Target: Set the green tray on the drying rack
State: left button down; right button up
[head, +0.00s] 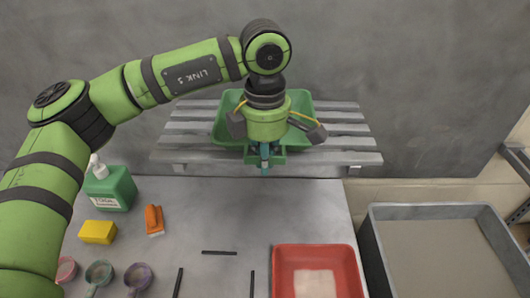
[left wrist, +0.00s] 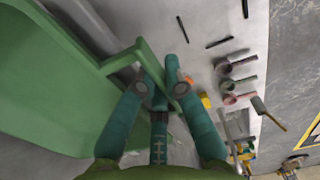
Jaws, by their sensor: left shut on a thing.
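The green tray (head: 300,103) is at the back of the table in the head view, over the grey slatted drying rack (head: 345,143). I cannot tell whether it rests on the slats or hangs just above them. My left gripper (head: 265,160) is at the tray's near side, pointing down, and its arm hides part of the tray. In the left wrist view the tray (left wrist: 40,75) fills the left side, and the teal fingers of the gripper (left wrist: 162,88) are shut on its handle. My right gripper is in neither view.
A red tray (head: 315,252) and a grey tub (head: 435,213) stand at the front right. Dark sticks lie mid-table. The tabletop before the rack is clear.

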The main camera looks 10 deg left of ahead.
pick_arm(q)
jog(key=shift+d+f, duration=0.1)
jog(key=shift+f, duration=0.05)
jog(key=c, duration=1.3)
grip_release()
jog(key=shift+c, duration=0.2)
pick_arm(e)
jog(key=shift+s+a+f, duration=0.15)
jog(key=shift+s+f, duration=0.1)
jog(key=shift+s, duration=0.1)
pick_arm(q)
jog(key=shift+r, duration=0.45)
notch_tip(320, 180, up, 12)
jog(key=b, duration=0.2)
jog(key=shift+f+b, duration=0.25)
jog(key=shift+b, duration=0.05)
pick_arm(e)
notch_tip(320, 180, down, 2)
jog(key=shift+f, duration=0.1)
